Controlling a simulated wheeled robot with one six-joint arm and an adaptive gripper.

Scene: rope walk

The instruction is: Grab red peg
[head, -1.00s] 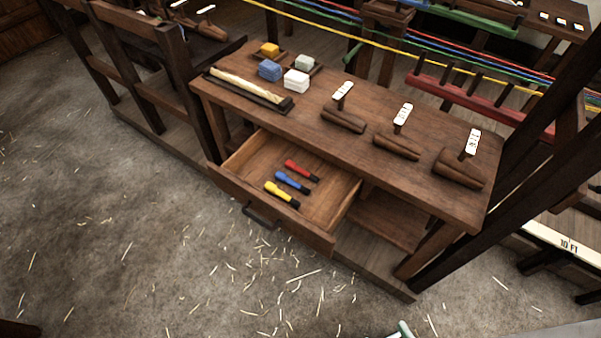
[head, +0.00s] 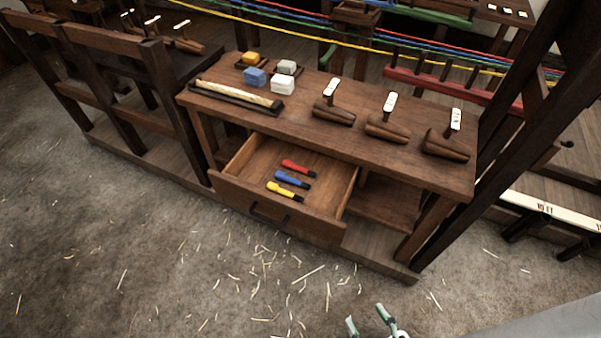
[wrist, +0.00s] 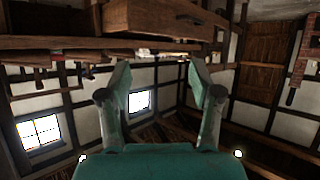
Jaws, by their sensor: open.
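The red peg (head: 298,168) lies in the open drawer (head: 325,200) of the wooden bench, behind a blue peg (head: 292,179) and a yellow peg (head: 286,191). All three have dark ends pointing right. My gripper (head: 368,322) shows at the bottom edge of the head view, open and empty, well in front of the drawer and to its right. In the wrist view, my gripper (wrist: 160,75) has its two fingers spread apart with nothing between them. The pegs do not show in the wrist view.
The bench top (head: 300,120) carries several coloured blocks, a long tray (head: 240,94) and several wooden tools with white tags. Dark posts (head: 500,150) stand at the right. The straw-strewn floor (head: 150,270) in front of the drawer is clear.

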